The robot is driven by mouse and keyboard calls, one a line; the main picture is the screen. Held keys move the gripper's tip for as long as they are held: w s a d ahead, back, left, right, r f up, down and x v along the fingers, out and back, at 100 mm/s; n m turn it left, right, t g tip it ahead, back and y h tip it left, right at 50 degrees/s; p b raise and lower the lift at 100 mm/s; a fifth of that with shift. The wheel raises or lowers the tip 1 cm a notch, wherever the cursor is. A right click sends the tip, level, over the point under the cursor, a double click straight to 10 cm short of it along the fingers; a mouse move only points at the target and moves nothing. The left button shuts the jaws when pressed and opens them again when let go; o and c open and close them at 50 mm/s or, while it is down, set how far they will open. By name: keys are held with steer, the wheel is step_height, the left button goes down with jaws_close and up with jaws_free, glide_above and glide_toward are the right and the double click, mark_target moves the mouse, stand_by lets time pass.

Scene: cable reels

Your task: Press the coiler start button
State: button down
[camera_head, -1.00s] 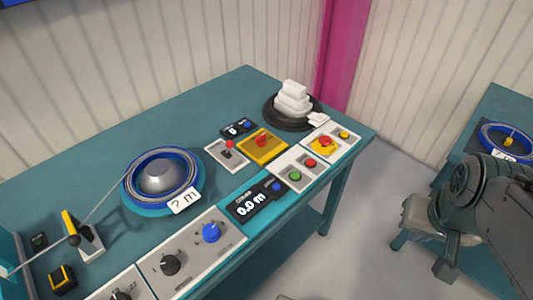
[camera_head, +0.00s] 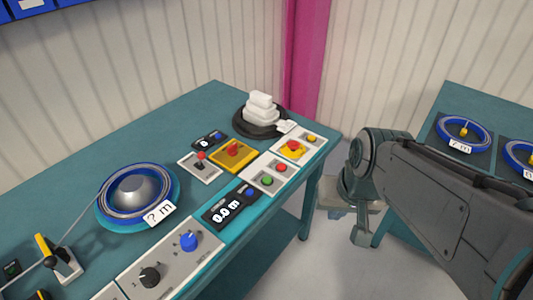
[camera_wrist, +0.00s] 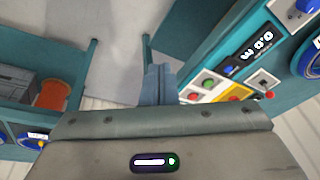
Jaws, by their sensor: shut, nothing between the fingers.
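A green button (camera_head: 267,181) sits beside a red button (camera_head: 281,168) on a white panel (camera_head: 258,176) at the bench's front edge. The green button also shows in the wrist view (camera_wrist: 209,84), right of my gripper. My gripper (camera_head: 362,238) hangs off the bench's right side, over the floor, apart from the panel. In the wrist view my gripper's fingers (camera_wrist: 158,82) are together, with nothing seen between them. A black display (camera_head: 231,205) reading 0.0 m lies left of the green button.
A yellow panel with a red knob (camera_head: 233,153), a red-and-yellow emergency stop (camera_head: 294,147) and a lever box (camera_head: 200,166) stand near the buttons. A coil (camera_head: 137,190) is at left. A second table with labelled coils (camera_head: 463,134) is at right. Floor is clear between the tables.

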steer(key=w+a+m+y+p, duration=0.1)
steer(key=w+a+m+y, duration=0.25)
steer(key=w+a, duration=0.3)
steer(key=m+t+p, duration=0.3)
steer(key=m+t, duration=0.2)
steer(key=m, duration=1.1)
glide_above(270, 181)
step_height(270, 181, down, 5)
steer(key=shift+y, duration=0.45)
steer(key=shift+f, duration=0.15)
step_height(270, 181, down, 7)
steer(key=b, duration=0.6)
steer(key=shift+f+b, duration=0.75)
steer(key=shift+b, duration=0.2)
steer(key=shift+f, duration=0.15)
